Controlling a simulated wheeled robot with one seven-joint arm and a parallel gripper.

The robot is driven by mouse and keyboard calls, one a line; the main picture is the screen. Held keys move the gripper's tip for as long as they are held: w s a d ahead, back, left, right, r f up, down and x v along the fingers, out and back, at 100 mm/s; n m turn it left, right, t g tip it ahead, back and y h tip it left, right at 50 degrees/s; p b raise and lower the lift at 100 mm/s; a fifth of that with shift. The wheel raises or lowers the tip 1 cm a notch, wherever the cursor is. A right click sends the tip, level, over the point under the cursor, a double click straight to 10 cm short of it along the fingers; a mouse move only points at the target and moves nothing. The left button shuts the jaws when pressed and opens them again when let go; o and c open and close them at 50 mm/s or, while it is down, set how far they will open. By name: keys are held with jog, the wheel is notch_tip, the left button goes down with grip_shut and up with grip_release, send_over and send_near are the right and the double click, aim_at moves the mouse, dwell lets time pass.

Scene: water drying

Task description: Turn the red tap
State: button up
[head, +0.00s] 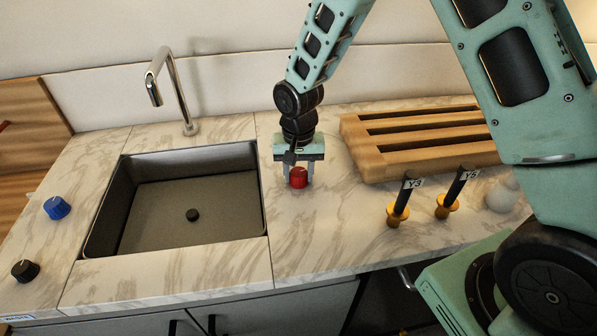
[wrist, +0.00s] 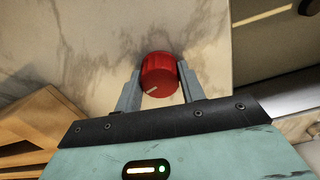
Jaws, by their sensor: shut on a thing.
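The red tap (head: 299,178) is a ribbed red knob on the marble counter, right of the sink. In the wrist view the red tap (wrist: 158,73) sits between my two grey fingers and shows a pale pointer mark near its lower edge. My gripper (head: 298,180) points down at the counter and is shut on the knob, one finger on each side. The fingers also show in the wrist view (wrist: 160,85). The underside of the knob is hidden.
A dark sink (head: 190,215) with a chrome faucet (head: 180,95) lies to the left. A blue knob (head: 56,208) and a black knob (head: 25,270) are at far left. A slatted wooden rack (head: 375,167), two yellow-based handles (head: 397,212) (head: 446,206) and a whitish round object (head: 501,197) are to the right.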

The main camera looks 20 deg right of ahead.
jog(key=n, duration=0.3)
jog(key=shift+n, duration=0.4)
jog(key=n, duration=0.3)
jog(key=shift+n, duration=0.3)
jog(key=n+p, duration=0.1)
jog(key=n, duration=0.3)
jog(key=shift+n+p, duration=0.4)
jog(key=shift+n, duration=1.4)
jog(key=o, duration=1)
jog(key=shift+c, duration=0.2)
